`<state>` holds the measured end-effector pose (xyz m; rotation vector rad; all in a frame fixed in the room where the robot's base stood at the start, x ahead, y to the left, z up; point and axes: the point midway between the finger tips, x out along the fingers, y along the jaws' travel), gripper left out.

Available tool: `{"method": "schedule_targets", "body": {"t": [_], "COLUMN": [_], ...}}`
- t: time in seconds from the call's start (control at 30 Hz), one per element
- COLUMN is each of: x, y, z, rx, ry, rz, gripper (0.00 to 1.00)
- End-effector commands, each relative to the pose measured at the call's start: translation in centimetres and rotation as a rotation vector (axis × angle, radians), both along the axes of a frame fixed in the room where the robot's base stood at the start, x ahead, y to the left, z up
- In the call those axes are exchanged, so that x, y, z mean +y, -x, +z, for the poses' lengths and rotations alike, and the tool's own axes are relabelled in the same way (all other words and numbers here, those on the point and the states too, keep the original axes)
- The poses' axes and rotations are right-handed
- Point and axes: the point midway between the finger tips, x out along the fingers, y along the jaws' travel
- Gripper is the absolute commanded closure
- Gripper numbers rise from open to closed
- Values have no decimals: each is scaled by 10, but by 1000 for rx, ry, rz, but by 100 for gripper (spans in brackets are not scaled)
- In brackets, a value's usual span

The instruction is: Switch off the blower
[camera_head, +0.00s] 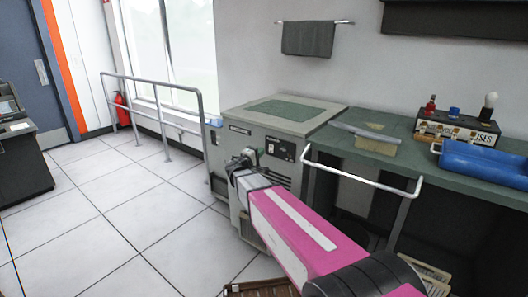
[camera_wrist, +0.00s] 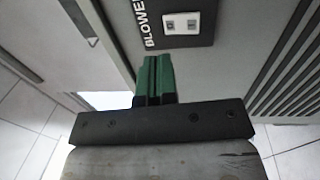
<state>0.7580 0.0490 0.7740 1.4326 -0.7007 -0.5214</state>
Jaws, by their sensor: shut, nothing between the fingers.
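The blower switch (camera_wrist: 181,24) is a small white rocker on a dark panel (camera_wrist: 208,36) with the white word BLOWER beside it. In the wrist view it lies just beyond and right of my fingertips. Which side of the rocker is pressed I cannot tell. My gripper (camera_wrist: 153,60) has green fingers shut together, empty, pointing at the panel near the label; whether they touch it is unclear. In the head view the grey machine (camera_head: 232,147) carries this dark panel (camera_head: 281,149) on its front, and my gripper (camera_head: 260,157) is in front of it, left of the panel.
A green-topped workbench (camera_head: 345,142) with a white rail (camera_head: 365,181) stands right of the machine. A blue tray (camera_head: 485,165) and a box labelled fuses (camera_head: 455,128) rest on it. A metal railing (camera_head: 160,105) runs at left. The tiled floor (camera_head: 120,215) is open at left.

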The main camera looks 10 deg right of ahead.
Motion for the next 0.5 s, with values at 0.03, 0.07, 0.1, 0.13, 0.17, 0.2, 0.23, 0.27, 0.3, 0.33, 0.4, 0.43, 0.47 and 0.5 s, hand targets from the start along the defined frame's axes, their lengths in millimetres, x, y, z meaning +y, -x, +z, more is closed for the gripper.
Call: {"method": "schedule_targets", "body": {"t": [0.03, 0.07, 0.1, 0.13, 0.17, 0.2, 0.23, 0.27, 0.3, 0.33, 0.4, 0.43, 0.47, 0.5], "x": [8, 13, 19, 23, 27, 32, 36, 39, 42, 45, 50, 52, 53, 54], "y": [11, 15, 21, 25, 29, 34, 37, 41, 44, 47, 51, 53, 54, 55], "z": [2, 3, 4, 5, 5, 6, 7, 7, 8, 8, 9, 9, 9, 10], "rx": [0, 0, -1, -1, 0, 0, 0, 0, 0, 0, 1, 0, 0, 0], "ry": [-1, 0, -1, -1, 0, 0, 0, 0, 0, 0, -1, 0, 0, 0], "rz": [2, 3, 2, 2, 3, 3, 2, 2, 1, 2, 1, 1, 0, 0], "gripper": [100, 100, 100, 100, 100, 100, 100, 100, 100, 100, 100, 100, 100, 100]}}
